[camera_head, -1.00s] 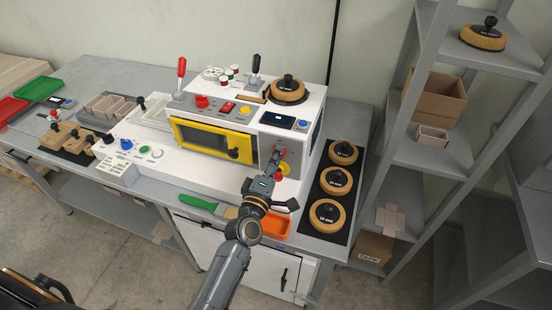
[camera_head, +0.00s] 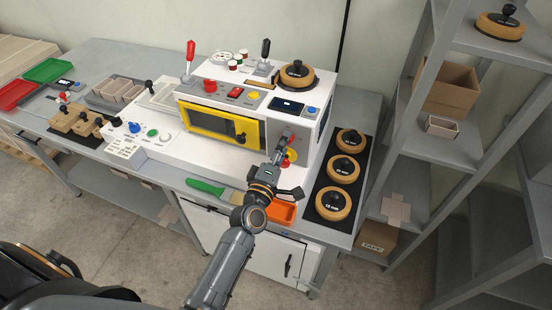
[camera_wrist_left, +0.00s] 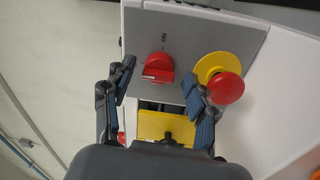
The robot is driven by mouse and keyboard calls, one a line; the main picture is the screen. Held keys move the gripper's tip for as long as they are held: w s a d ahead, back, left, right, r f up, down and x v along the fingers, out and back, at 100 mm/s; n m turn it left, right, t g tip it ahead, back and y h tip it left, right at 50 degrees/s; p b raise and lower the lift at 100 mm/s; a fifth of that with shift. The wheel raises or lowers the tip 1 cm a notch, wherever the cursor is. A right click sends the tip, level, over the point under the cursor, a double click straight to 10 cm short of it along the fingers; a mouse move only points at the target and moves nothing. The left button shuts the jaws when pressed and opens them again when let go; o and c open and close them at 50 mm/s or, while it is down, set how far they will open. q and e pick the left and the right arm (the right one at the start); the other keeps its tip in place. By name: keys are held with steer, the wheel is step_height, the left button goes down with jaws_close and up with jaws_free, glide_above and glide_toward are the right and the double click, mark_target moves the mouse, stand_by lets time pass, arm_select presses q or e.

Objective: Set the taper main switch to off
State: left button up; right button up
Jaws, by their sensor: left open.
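The taper main switch is a red rotary knob (camera_wrist_left: 158,68) on a grey plate, with an "ON" label beyond it in the left wrist view. In the head view its panel (camera_head: 291,136) is on the right part of the white machine's front, largely behind my gripper. My left gripper (camera_wrist_left: 158,86) is open, its two fingers on either side of the knob's near side; contact cannot be told. In the head view the left gripper (camera_head: 281,150) reaches up to this panel. My right gripper is not in view.
A red mushroom button on a yellow base (camera_wrist_left: 226,87) sits close beside the right finger in the wrist view. The machine's yellow-framed window (camera_head: 222,132) is left of the panel. An orange tray (camera_head: 282,212) and tape rolls (camera_head: 334,203) lie nearby.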

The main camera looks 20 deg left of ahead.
arm_select(q)
steer(key=s, duration=1.1)
steer(key=shift+s+a+f, duration=0.2)
steer(key=shift+f, duration=0.2)
